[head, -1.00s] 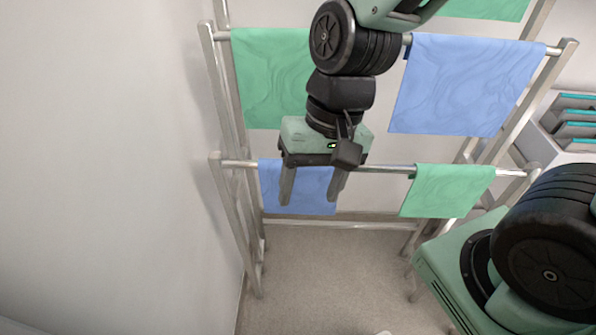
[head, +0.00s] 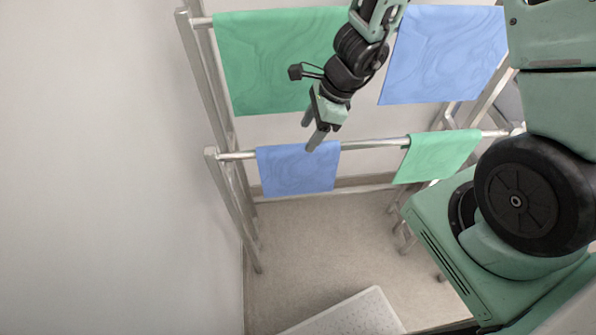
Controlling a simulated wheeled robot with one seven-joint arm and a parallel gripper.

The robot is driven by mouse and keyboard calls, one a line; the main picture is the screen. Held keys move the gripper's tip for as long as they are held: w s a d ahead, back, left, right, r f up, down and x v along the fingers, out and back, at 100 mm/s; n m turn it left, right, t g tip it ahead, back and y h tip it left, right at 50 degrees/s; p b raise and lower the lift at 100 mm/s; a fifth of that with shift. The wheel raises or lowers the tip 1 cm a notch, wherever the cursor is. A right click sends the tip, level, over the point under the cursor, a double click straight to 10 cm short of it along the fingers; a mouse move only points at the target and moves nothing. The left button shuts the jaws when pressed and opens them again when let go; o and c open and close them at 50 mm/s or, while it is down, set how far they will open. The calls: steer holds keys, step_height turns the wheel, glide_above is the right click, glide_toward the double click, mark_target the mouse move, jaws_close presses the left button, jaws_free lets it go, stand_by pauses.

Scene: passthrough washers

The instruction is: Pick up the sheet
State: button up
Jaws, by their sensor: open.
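Several sheets hang over the bars of a metal rack (head: 375,143). A large green sheet (head: 265,65) hangs on the upper bar at left and a large blue sheet (head: 440,60) at right. A small blue sheet (head: 297,172) hangs on the lower bar at left and a small green sheet (head: 435,157) at right. I cannot tell which one the task means. My gripper (head: 311,138) is open and empty. Its fingertips show just above the top edge of the small blue sheet; I cannot tell whether they touch. My arm hides the right edge of the large green sheet.
A plain wall (head: 100,150) stands close along the left of the rack. A white perforated surface (head: 350,315) shows at the bottom. The grey floor (head: 310,240) below the lower bar is clear.

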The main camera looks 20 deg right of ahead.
mark_target(299, 146)
steer(key=b+x, duration=0.1)
steer(key=x, duration=0.7)
steer(key=shift+w+a, duration=0.1)
steer(key=shift+a, duration=0.05)
steer(key=shift+f, duration=0.1)
steer(key=shift+f+b, duration=0.25)
steer(key=shift+b, duration=0.5)
steer(key=c, duration=1.3)
steer(key=shift+r, duration=0.15)
